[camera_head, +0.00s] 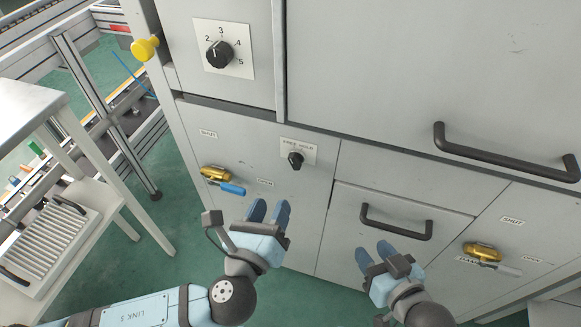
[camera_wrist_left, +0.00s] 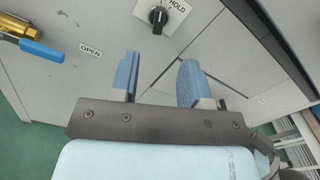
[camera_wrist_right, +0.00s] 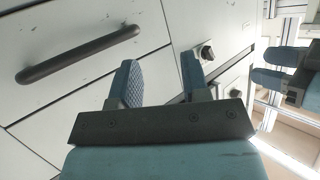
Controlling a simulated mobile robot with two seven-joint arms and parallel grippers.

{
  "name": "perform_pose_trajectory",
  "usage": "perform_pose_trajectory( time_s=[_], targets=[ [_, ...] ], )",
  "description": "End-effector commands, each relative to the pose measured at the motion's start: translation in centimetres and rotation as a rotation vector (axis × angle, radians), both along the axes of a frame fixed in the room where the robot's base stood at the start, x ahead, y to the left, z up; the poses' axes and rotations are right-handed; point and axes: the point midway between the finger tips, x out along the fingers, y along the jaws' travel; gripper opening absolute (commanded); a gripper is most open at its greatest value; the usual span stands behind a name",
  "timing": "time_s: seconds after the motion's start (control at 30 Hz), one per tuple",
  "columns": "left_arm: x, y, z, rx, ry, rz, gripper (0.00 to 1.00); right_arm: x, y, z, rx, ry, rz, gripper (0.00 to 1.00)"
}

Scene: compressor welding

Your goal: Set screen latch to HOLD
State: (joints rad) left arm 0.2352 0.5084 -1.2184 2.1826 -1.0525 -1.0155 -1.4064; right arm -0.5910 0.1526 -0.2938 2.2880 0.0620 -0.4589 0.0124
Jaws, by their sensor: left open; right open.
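The screen latch is a small black knob (camera_head: 296,160) on a white label plate on the grey cabinet front. The plate reads HOLD at its right end; the left word is too small to read surely. In the left wrist view the knob (camera_wrist_left: 158,18) sits at the top, beyond the fingers, and HOLD is legible. The exact pointer setting is unclear. My left gripper (camera_head: 269,209) is open and empty, below and left of the knob, apart from it. My right gripper (camera_head: 374,252) is open and empty in front of the lower drawer, below its handle.
A numbered dial (camera_head: 219,54) is above left. A brass valve with blue lever (camera_head: 231,188) is left of my left gripper; another brass valve (camera_head: 482,251) is at right. Black handles (camera_head: 395,222) and (camera_head: 507,153) protrude. A white rack (camera_head: 47,250) stands left.

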Motion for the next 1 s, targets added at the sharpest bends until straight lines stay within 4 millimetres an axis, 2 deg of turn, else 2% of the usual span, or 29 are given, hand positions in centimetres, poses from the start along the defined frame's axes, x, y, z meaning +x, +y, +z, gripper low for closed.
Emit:
perform_pose_trajectory(
  time_s=[0.3,0.5,0.7,0.97,1.0],
  targets=[
    [6.6,-2.1,-0.1,-0.001,-0.002,0.001,0.43,0.8,1.0,1.7,0.052,-0.092,0.014,0.43],
    [9.7,-3.1,-0.1,-0.001,-0.001,0.000,0.43,1.1,1.5,2.8,0.083,-0.141,0.023,0.43],
    [11.0,-3.6,0.0,-0.002,0.002,0.001,0.43,1.1,1.9,3.2,0.100,-0.160,0.028,0.43],
    [11.1,-3.6,0.0,-0.002,0.003,0.000,0.43,1.1,1.8,3.7,0.104,-0.171,0.028,0.43],
    [11.1,-3.6,0.0,-0.002,0.003,0.000,0.40,1.1,1.8,3.8,0.103,-0.171,0.029,0.43]
  ],
)
